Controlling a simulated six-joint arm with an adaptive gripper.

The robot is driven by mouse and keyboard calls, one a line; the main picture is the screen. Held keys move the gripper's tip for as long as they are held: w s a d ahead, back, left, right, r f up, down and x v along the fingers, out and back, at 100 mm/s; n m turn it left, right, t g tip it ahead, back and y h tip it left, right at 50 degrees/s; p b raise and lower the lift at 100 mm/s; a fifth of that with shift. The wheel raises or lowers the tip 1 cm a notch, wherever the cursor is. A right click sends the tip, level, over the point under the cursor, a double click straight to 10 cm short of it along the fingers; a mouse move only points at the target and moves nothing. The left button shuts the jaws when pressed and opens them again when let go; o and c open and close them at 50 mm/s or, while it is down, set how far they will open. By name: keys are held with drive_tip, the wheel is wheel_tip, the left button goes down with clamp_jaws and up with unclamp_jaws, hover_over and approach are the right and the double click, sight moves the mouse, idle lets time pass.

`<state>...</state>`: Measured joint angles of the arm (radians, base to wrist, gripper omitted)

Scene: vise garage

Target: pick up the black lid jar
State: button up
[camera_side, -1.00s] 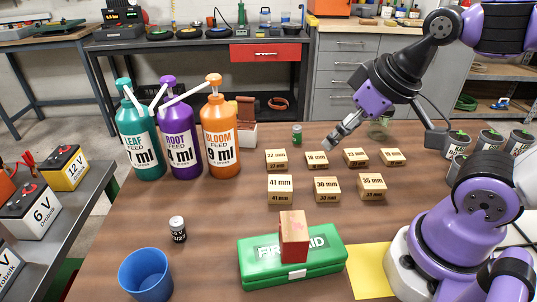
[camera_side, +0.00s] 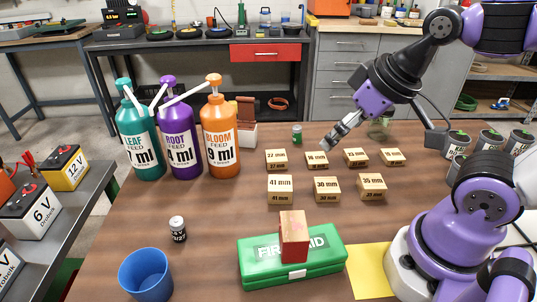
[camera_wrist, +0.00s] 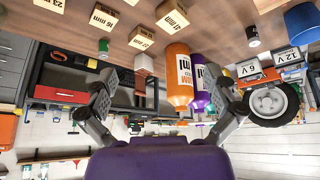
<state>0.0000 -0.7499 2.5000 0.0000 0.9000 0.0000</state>
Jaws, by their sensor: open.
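A small dark jar with a pale label (camera_side: 177,230) stands upright on the brown table at front left, beyond the blue cup. It looks like the black lid jar, though its lid is too small to make out clearly. In the wrist view this jar (camera_wrist: 252,37) is near the top right. My gripper (camera_side: 328,141) is above the back of the table, near the wooden blocks, well to the right of and behind the jar. In the wrist view my gripper (camera_wrist: 166,82) has its two fingers wide apart with nothing held between them.
Three pump bottles, including the orange one (camera_side: 219,135), stand at back left. Several wooden blocks (camera_side: 280,189) lie mid-table. A green first aid box (camera_side: 255,262) carries a red block (camera_side: 293,240). A blue cup (camera_side: 146,275) stands front left. Table around the jar is clear.

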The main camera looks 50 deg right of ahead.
drive_tip(key=w+d+r+g+h, duration=0.15)
drive_tip(key=w+d+r, duration=0.25)
drive_tip(key=w+d, duration=0.45)
drive_tip(key=m+g+y, duration=0.2)
drive_tip(key=g, duration=0.2)
approach(384, 114)
drive_tip(key=shift+w+d+f+h, duration=0.15)
drive_tip(key=shift+w+d, duration=0.15)
drive_tip(key=shift+w, duration=0.15)
drive_tip(key=shift+w+d+f+h, duration=0.1)
drive_tip(key=shift+w+d+f, duration=0.05)
drive_tip(key=shift+w+d, duration=0.3)
drive_tip(key=f, duration=0.4)
drive_tip(key=shift+s+d+f, duration=0.2)
drive_tip(key=shift+f, duration=0.1)
drive_tip(key=f, duration=0.6)
drive_tip(key=shift+s, duration=0.25)
drive_tip(key=c, duration=1.2)
